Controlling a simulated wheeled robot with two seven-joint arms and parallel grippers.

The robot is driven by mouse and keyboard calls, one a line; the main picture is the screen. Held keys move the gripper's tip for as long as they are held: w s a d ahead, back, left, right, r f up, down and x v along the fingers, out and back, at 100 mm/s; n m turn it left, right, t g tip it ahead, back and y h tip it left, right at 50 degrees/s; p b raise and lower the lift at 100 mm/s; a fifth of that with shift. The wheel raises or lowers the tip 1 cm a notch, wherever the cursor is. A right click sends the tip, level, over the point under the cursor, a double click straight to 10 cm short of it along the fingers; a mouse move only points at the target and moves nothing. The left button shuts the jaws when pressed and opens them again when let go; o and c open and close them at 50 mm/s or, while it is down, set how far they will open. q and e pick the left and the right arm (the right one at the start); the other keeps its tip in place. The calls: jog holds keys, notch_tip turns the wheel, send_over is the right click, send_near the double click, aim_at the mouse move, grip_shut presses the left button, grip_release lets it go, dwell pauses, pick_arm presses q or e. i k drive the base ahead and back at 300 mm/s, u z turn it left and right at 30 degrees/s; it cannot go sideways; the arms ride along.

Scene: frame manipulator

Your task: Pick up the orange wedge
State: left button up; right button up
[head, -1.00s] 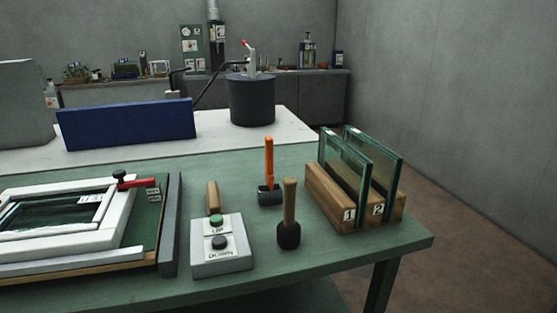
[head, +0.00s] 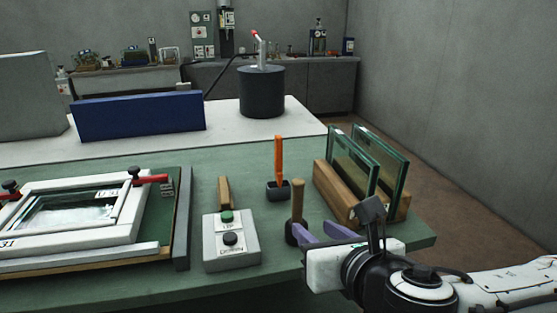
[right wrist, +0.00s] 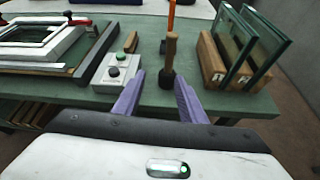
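The only bright orange thing is an upright, narrow orange piece (head: 278,158) rising from a dark block (head: 278,190) on the green table. I cannot tell whether it is a wedge or a tool handle. A small tan wooden piece (head: 224,192), wedge-like in shape, lies behind the button box. My right gripper (head: 317,229) is open and empty, its purple fingers spread over the table's near right part. In the right wrist view, the gripper (right wrist: 159,78) points toward a wooden-handled mallet (right wrist: 171,50), with the orange piece (right wrist: 171,15) behind it. My left gripper is not in view.
The mallet (head: 297,198) stands close to my right fingers. A wooden rack (head: 335,194) with two glass panes (head: 383,165) is to the right. A grey button box (head: 231,253) and a white frame (head: 125,222) are to the left.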

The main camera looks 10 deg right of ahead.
aim_at(277, 167)
jog(key=i, duration=1)
